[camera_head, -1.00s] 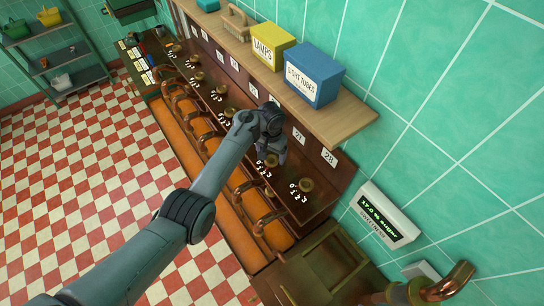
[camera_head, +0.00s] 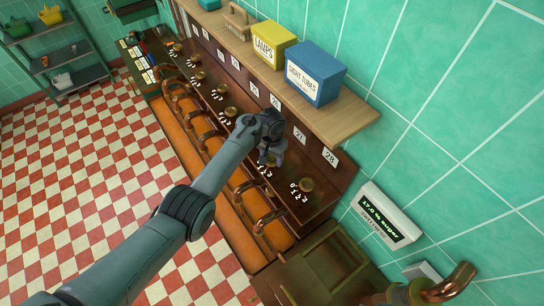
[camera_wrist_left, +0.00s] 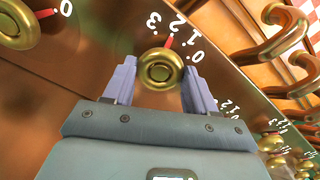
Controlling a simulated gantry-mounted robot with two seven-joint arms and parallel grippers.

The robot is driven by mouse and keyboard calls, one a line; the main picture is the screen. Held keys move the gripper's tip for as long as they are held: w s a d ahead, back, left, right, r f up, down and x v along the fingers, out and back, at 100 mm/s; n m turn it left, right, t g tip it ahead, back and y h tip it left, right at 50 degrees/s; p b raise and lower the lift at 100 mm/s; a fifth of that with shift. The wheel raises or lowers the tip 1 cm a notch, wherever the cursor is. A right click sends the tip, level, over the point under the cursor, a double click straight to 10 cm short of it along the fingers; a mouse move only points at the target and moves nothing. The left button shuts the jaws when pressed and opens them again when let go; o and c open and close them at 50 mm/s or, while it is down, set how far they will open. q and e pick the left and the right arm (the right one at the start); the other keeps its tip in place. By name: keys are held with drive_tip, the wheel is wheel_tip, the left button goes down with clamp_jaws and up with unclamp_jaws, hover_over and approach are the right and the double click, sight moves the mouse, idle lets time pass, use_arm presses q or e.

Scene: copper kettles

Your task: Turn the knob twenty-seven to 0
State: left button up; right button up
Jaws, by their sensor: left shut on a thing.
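Knob twenty-seven (camera_wrist_left: 160,70) is a round brass knob on the brown panel, seen in the left wrist view with a red pointer and the marks 0 to 3 around it. In the head view my left gripper (camera_head: 268,158) hides most of this knob, below the label 27 (camera_head: 298,135). My right gripper is not in view.
Knob twenty-eight (camera_head: 306,185) sits close by; its pointer shows near 0 in the wrist view. More knobs and copper taps (camera_head: 267,221) line the counter. A wooden shelf with a blue box (camera_head: 315,75) and a yellow box (camera_head: 273,46) overhangs the panel. A display (camera_head: 385,215) reads 17.0 % sugar.

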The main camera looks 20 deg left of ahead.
use_arm(q)
drive_tip(key=shift+m, duration=0.3)
drive_tip(key=shift+r+m+p, duration=0.1)
drive_tip(key=shift+m+p, duration=0.2)
drive_tip(key=shift+m, duration=0.6)
drive_tip(key=m, duration=0.2)
drive_tip(key=shift+m, duration=0.4)
drive_tip(key=m, duration=0.4)
drive_tip(key=shift+m, duration=1.3)
drive_tip(key=o, duration=1.1)
drive_tip(key=shift+c, duration=0.2)
